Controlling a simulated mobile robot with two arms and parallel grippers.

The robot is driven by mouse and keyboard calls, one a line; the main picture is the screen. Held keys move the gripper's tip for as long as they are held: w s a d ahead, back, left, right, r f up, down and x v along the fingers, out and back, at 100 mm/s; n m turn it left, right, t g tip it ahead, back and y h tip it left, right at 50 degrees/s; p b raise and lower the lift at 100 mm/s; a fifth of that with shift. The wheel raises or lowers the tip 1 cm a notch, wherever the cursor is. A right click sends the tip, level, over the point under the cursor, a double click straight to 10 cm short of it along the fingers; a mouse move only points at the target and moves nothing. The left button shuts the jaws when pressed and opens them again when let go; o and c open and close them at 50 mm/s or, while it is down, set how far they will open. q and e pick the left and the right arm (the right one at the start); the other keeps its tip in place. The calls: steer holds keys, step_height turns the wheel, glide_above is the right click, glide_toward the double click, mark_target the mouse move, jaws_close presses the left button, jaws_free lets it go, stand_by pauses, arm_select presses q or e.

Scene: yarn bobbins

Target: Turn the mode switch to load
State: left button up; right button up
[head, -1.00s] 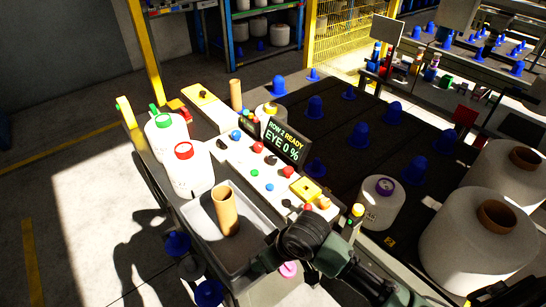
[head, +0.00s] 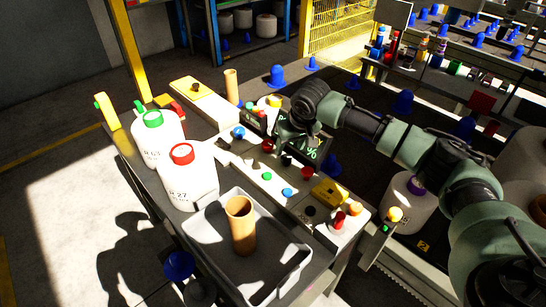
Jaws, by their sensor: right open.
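The control panel (head: 277,178) carries several coloured buttons and small dark knobs. I cannot tell for sure which knob is the mode switch, and its label is too small to read. One dark round control (head: 310,211) sits near the panel's front end, beside a yellow block (head: 330,192). My right gripper (head: 280,148) is open over the back part of the panel, close to a red button (head: 267,145); contact cannot be told. My left gripper is out of view.
Two white canisters, green-capped (head: 158,145) and red-capped (head: 188,182), stand left of the panel. A grey tray (head: 205,225) holds a cardboard tube (head: 240,232) in front.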

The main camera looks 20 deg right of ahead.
mark_target(287, 157)
steer(key=x, duration=0.4)
steer(key=shift+d, duration=0.3)
steer(key=shift+x, duration=1.2)
steer(key=shift+w+f, duration=0.2)
steer(key=shift+f, duration=0.25)
steer(key=c, duration=1.1)
jaws_close()
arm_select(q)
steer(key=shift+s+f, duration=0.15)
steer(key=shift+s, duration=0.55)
